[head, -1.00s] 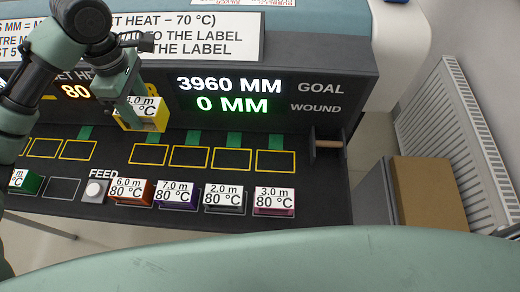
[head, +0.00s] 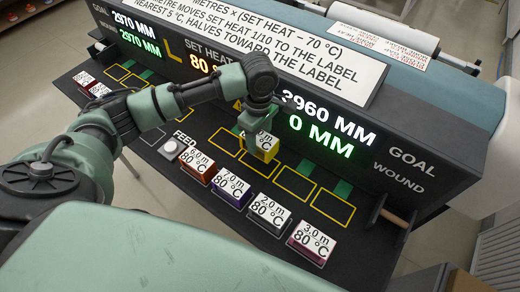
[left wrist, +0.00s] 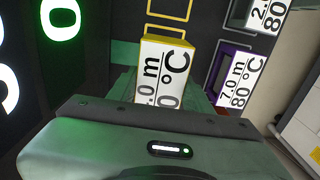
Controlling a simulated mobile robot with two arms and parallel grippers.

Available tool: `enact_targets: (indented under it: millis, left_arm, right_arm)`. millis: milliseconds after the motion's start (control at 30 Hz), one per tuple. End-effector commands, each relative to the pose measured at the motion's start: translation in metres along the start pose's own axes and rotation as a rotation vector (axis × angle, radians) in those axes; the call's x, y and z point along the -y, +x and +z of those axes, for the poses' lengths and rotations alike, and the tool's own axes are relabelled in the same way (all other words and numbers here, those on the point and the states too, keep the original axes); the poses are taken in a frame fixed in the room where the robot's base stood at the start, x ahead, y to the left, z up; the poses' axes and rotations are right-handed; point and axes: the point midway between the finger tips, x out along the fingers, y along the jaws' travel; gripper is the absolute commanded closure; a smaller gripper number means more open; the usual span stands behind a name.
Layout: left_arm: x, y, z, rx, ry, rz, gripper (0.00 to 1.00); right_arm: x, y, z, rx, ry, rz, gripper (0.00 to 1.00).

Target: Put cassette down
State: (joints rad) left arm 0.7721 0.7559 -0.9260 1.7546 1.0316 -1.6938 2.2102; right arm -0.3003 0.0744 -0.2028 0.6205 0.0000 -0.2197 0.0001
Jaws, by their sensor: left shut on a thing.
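My left gripper (head: 258,122) is shut on a yellow cassette (head: 264,150) with a white label reading 80 °C. The cassette is at the second yellow-outlined slot from the left in the right-hand row, partly covering it; I cannot tell whether it touches the panel. In the left wrist view the cassette (left wrist: 166,62) shows beyond the gripper body, its label's first digit hidden. Empty outlined slots (head: 295,184) lie to its right, one (head: 223,141) to its left. My right gripper is not in view.
Orange (head: 197,169), purple (head: 231,190), grey (head: 267,214) and magenta (head: 311,242) cassettes stand in the front row. A round FEED button (head: 170,149) is left of them. The display housing (head: 325,128) rises behind the slots. A roller handle (head: 397,218) is at right.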

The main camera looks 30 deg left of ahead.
Motion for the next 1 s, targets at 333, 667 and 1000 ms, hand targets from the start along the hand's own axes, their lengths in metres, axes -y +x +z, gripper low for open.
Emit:
enact_targets:
  millis: [333,667,1000]
  left_arm:
    - [0.001,0.04,0.001,0.001,0.002,-0.002,0.97]
    - [0.0,0.063,0.001,0.001,0.002,0.001,0.97]
    - [0.0,0.066,0.001,0.001,0.002,0.0,0.28]
  right_arm:
    - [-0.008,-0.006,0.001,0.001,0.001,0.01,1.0]
    - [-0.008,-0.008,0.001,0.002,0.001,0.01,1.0]
    - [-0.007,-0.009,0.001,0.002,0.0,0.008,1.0]
